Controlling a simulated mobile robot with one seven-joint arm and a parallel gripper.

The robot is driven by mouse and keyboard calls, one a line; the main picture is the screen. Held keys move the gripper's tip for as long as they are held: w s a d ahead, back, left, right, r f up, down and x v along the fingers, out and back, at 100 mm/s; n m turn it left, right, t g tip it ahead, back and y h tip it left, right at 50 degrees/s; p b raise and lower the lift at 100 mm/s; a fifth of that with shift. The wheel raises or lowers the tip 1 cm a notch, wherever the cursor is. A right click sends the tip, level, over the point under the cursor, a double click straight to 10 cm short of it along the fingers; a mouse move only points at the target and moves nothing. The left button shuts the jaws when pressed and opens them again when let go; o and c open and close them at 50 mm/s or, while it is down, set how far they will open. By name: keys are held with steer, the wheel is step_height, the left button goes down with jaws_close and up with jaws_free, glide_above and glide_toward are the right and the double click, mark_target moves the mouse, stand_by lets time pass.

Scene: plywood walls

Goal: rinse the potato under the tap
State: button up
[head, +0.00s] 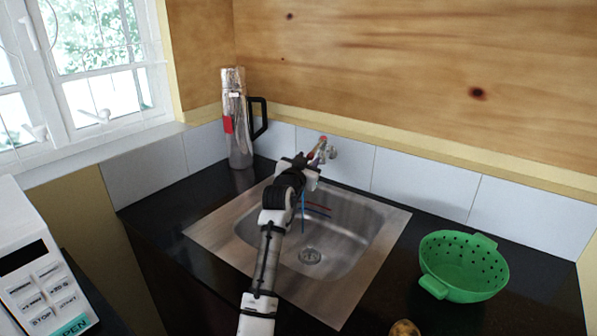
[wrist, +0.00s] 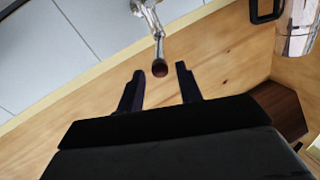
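The tap (head: 330,152) is on the tiled wall behind the steel sink (head: 350,235). My gripper (head: 309,160) is up at the tap, over the back of the sink. In the wrist view my gripper (wrist: 158,82) is open, with two dark fingers apart and nothing between their tips. The tap (wrist: 156,45) shows just past the fingertips, its dark red end lined up with the gap; I cannot tell whether they touch. A brownish-yellow rounded thing, probably the potato (head: 404,329), lies on the counter at the bottom edge, partly cut off. No running water shows.
A green colander (head: 463,266) stands on the black counter right of the sink. A silver flask (head: 237,125) with a black handle stands in the back left corner. A white microwave (head: 38,275) is at the lower left. Thin red and blue lines show over the basin.

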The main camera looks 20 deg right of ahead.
steer(key=v, duration=0.8)
